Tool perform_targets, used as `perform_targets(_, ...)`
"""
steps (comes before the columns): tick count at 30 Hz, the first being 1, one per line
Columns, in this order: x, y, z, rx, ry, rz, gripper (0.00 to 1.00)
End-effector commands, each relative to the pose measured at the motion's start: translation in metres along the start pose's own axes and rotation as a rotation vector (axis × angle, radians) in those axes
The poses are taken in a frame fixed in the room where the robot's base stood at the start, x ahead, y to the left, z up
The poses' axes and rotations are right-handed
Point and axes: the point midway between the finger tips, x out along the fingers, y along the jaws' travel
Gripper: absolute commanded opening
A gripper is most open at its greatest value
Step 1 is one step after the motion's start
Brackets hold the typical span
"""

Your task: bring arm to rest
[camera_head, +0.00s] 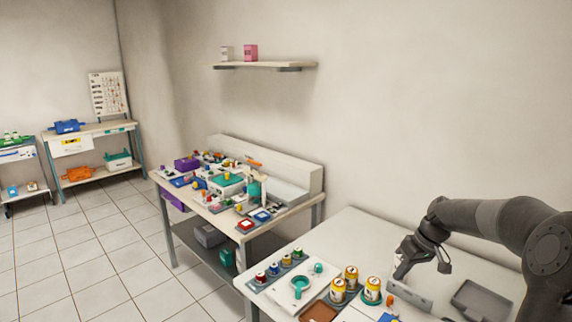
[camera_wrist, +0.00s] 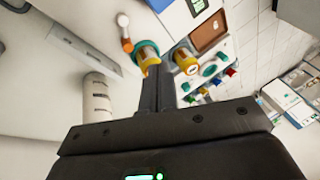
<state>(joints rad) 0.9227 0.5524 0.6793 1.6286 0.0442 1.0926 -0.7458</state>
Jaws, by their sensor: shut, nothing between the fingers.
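My arm reaches in from the right edge in the head view, over the white table (camera_head: 350,235). My gripper (camera_head: 400,272) hangs above the table, right of the yellow cans. In the wrist view its fingers (camera_wrist: 158,75) are pressed together with nothing between them. Two yellow cans (camera_head: 338,291) stand on teal and grey bases near the front of the table. A third yellow can (camera_head: 373,289) stands beside them.
A grey tray (camera_head: 480,300) lies right of the gripper. A teal ring-shaped item (camera_head: 299,284) and a rack of small jars (camera_head: 274,269) are at the table's left. A crowded workbench (camera_head: 300,206) stands beyond, under a wall shelf (camera_head: 265,66). The table's back is clear.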

Motion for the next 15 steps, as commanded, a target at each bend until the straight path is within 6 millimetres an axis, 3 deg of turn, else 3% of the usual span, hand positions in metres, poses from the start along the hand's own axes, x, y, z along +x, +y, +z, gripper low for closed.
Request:
perform_targets(3, -0.008, -0.040, 0.000, 0.007, -0.054, 0.074, 0.00)
perform_targets(15, -0.041, -0.152, 0.028, 0.079, -0.098, 0.312, 0.00)
